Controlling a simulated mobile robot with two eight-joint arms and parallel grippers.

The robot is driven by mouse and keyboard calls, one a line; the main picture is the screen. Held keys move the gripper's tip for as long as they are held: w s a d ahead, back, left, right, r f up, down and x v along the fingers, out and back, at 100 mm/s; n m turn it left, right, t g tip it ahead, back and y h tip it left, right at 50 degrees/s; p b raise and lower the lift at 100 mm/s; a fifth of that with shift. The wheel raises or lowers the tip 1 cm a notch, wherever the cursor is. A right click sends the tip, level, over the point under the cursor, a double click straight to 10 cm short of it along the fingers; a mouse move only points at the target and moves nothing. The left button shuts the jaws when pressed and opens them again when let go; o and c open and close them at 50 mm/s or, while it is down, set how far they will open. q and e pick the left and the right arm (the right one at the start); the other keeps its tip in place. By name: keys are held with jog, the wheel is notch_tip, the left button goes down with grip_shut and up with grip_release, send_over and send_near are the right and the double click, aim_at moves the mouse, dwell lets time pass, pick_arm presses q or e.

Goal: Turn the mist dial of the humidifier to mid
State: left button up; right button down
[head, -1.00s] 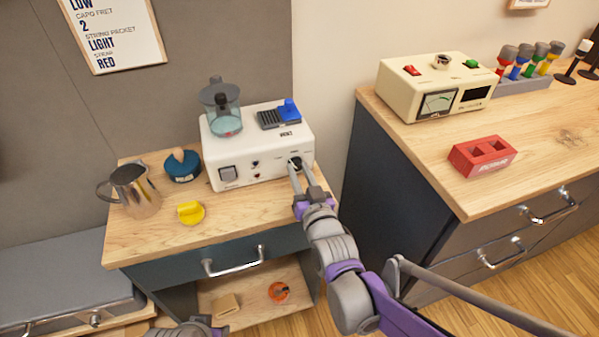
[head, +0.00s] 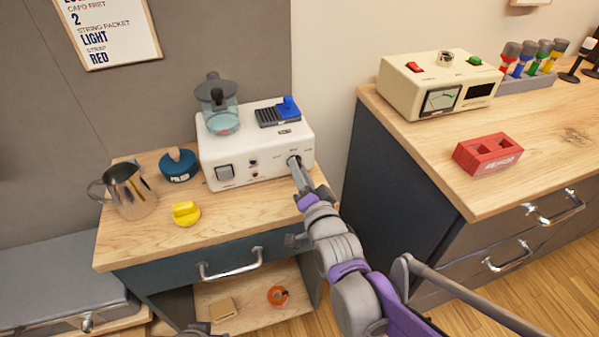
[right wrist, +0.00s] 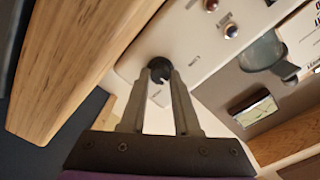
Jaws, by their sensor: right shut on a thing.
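The humidifier is the white box (head: 225,172) on the small wooden-topped cabinet, with a clear tank at its top left. Its dark round mist dial (right wrist: 159,64) sits at the right end of the front panel. My right gripper (right wrist: 161,77) is shut on the mist dial, one finger on each side. In the head view the fingers largely cover the dial. The dial's pointer and the small labels around it are too small to read. Only a grey bit of what seems my left gripper (head: 205,329) shows at the bottom edge, its fingers hidden.
A taller counter (head: 430,150) on the right carries a cream meter box (head: 400,85) and a red block (head: 487,153).

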dwell(0.3)
jog(key=c, duration=0.6)
grip_release()
jog(key=shift+c, duration=0.2)
jog(key=shift+s, duration=0.1)
jog(key=p+v, duration=0.1)
jog(key=v, duration=0.9)
jog(key=shift+s+d+p, duration=0.2)
jog(key=shift+s+p, duration=0.1)
jog(key=shift+p, duration=0.05)
